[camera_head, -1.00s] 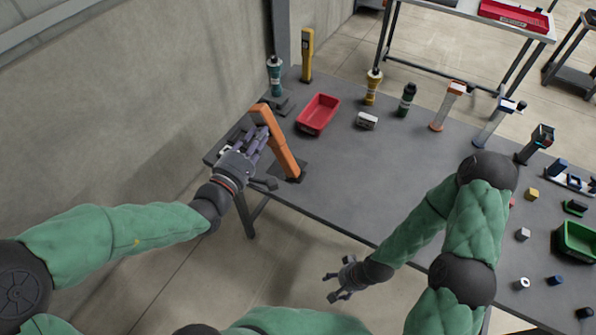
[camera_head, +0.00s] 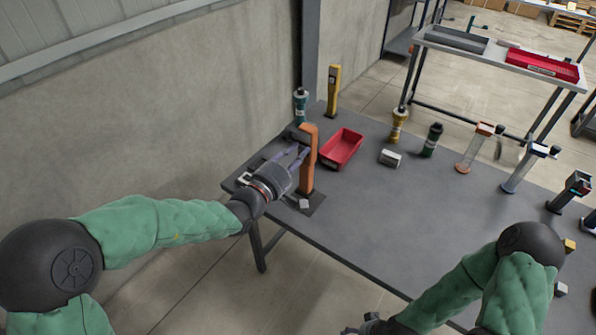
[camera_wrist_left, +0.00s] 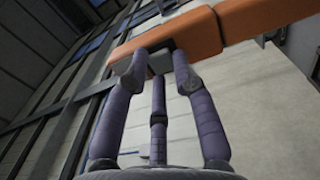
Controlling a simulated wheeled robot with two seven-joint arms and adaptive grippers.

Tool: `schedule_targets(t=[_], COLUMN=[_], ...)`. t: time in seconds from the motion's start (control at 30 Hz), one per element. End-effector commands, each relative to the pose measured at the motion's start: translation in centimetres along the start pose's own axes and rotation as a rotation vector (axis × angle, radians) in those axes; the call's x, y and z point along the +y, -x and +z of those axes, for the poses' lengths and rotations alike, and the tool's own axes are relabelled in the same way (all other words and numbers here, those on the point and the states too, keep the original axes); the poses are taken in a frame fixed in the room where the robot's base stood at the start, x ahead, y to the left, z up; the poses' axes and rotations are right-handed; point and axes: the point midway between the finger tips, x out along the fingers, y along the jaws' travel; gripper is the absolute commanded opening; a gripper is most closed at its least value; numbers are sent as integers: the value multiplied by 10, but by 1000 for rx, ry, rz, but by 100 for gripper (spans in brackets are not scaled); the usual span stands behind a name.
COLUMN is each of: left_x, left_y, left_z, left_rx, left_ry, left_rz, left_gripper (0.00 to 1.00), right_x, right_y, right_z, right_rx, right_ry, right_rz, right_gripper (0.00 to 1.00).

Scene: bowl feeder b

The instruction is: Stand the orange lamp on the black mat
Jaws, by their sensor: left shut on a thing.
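The orange lamp (camera_head: 307,172) stands close to upright at the left end of the grey table. Its lower end is over or on the black mat (camera_head: 317,204); I cannot tell whether it touches. My left gripper (camera_head: 298,156) is shut on the lamp's upper part from the left. In the left wrist view the fingers (camera_wrist_left: 160,62) close around a dark and grey piece under the orange head (camera_wrist_left: 180,36). My right gripper (camera_head: 366,326) is at the bottom edge, mostly cut off, away from the lamp.
A small pale piece (camera_head: 304,204) shows at the mat. A red bin (camera_head: 342,149) is just right of the lamp. A teal bottle-like lamp (camera_head: 300,105) and a yellow one (camera_head: 333,90) stand behind. The table's front middle is clear.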

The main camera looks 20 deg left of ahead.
Motion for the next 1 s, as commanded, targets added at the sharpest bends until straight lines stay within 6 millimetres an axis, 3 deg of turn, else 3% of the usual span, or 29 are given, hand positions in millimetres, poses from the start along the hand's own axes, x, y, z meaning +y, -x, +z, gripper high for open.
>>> schedule_targets(t=[0.1, 0.23, 0.57, 0.8, 1.0], left_x=[-26, -44, -61, -90, -90], left_y=[-14, -26, -39, -38, -38], left_z=[-10, -19, -27, -28, -28], left_rx=[0, 1, -1, 0, 0], left_ry=[1, 1, 1, 1, 0], left_rz=[-2, -1, 2, 1, 3], left_gripper=[0, 0, 0, 0, 0], right_x=[4, 7, 9, 13, 12], right_y=[-12, -19, -25, -35, -34], right_z=[0, -1, -1, -1, -1], right_rx=[0, 0, 0, 0, 0], right_ry=[0, 0, 0, 0, 0], right_rz=[0, 0, 0, 0, 0], right_gripper=[71, 71, 71, 71, 71])
